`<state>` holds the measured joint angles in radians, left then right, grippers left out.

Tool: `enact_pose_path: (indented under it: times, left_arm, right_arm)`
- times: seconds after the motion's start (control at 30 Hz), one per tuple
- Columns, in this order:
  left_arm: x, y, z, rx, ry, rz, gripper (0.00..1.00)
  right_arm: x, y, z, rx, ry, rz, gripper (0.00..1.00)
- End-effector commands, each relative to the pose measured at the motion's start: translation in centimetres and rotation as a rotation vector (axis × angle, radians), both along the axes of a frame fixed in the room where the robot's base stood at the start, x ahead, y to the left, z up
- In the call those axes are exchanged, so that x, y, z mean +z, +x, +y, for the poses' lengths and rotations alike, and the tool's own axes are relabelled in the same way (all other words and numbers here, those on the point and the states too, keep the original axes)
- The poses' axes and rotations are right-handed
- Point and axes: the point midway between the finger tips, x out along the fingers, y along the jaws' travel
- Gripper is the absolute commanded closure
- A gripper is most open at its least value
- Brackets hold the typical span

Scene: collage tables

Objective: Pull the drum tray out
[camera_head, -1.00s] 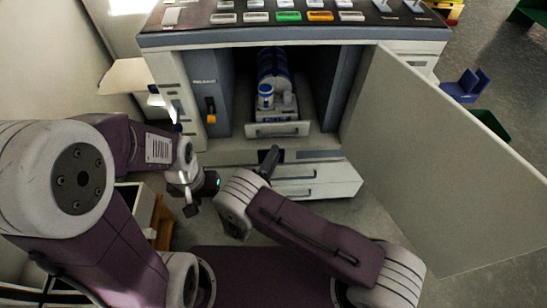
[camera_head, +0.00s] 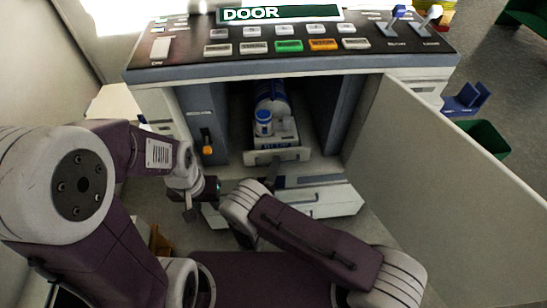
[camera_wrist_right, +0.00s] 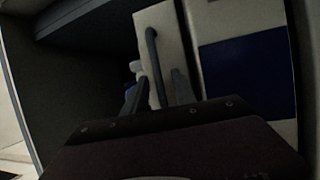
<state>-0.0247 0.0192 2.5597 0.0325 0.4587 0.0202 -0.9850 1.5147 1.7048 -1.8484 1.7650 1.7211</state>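The drum tray (camera_head: 278,156) sits in the open cabinet of the machine, with a pale front plate and a bar handle. It carries a blue-and-white drum (camera_head: 271,97) and a small blue-capped bottle (camera_head: 263,122). My right gripper (camera_head: 271,172) is just in front of the tray's front. In the right wrist view, its two fingers (camera_wrist_right: 161,92) are apart, with the dark handle bar (camera_wrist_right: 152,55) lined up between them. I cannot tell whether they touch it. My left gripper (camera_head: 190,205) hangs left of the tray, below the cabinet opening, holding nothing visible.
The cabinet door (camera_head: 440,165) stands wide open on the right. An orange-tipped release lever (camera_head: 208,148) is on the left inner panel. Lower drawers (camera_head: 325,198) are beneath the opening. A control panel (camera_head: 290,40) with a DOOR sign tops the machine.

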Motion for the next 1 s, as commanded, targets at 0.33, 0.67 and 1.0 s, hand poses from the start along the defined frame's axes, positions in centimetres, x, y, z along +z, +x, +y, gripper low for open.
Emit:
enact_pose_path:
  times: [0.33, 0.67, 1.0]
  left_arm:
    - [-0.04, -0.03, 0.00, 0.000, 0.000, 0.000, 0.64]
    - [-0.04, -0.02, 0.00, 0.000, 0.000, 0.000, 0.64]
    - [-0.04, -0.02, 0.00, 0.000, 0.000, 0.000, 0.64]
  right_arm:
    - [-0.05, 0.00, -0.04, -0.001, 0.000, 0.000, 1.00]
    - [-0.06, 0.01, -0.04, -0.001, 0.000, 0.001, 1.00]
    - [-0.06, 0.01, -0.04, -0.001, 0.000, 0.001, 1.00]
